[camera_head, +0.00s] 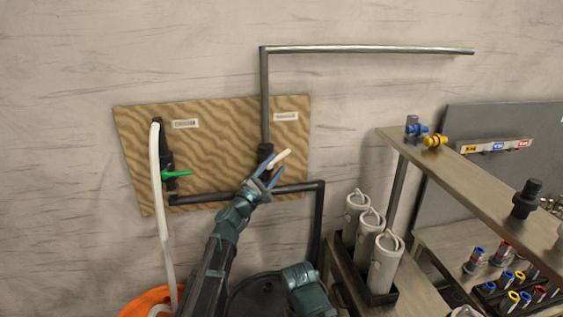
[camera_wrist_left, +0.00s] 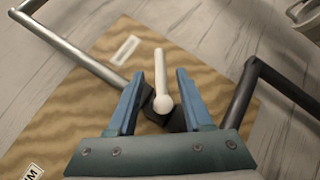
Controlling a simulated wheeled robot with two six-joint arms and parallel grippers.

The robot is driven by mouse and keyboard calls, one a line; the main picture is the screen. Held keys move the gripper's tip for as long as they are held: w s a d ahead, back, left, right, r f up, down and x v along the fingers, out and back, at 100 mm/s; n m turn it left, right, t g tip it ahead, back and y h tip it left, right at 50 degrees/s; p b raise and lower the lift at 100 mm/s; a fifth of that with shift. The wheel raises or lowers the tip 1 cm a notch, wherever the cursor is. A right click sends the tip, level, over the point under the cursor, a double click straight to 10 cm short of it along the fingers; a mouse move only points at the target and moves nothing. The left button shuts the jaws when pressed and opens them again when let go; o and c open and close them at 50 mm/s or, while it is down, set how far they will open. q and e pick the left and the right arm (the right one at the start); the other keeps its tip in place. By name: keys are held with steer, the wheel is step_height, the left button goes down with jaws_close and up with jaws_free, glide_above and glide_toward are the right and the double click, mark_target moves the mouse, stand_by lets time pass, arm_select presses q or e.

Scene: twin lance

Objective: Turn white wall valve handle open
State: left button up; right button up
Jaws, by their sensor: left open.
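The white valve handle (camera_head: 281,158) sits on a dark valve body (camera_head: 265,153) on the wooden wall board. It slants up to the right in the head view. My left gripper (camera_head: 268,175) is open at the valve, just below the handle in that view. In the left wrist view the white handle (camera_wrist_left: 160,82) stands between the two blue fingers, with a visible gap on each side. Its round hub lies over the dark valve body. Whether the fingers reach around the handle in depth is hard to tell.
The board (camera_head: 215,125) also carries a green-handled valve (camera_head: 175,174) with a white hose (camera_head: 163,210). A grey pipe (camera_head: 265,95) rises from the white-handled valve; a black pipe (camera_head: 300,187) runs below. Grey canisters (camera_head: 385,262) and a shelf (camera_head: 470,178) stand to the right.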

arm_select(q)
steer(key=b+v, duration=0.1)
steer(key=v, duration=0.6)
steer(key=shift+s+a+b, duration=0.2)
steer(key=shift+b, duration=0.15)
steer(key=shift+f, duration=0.1)
steer(key=shift+c, duration=0.2)
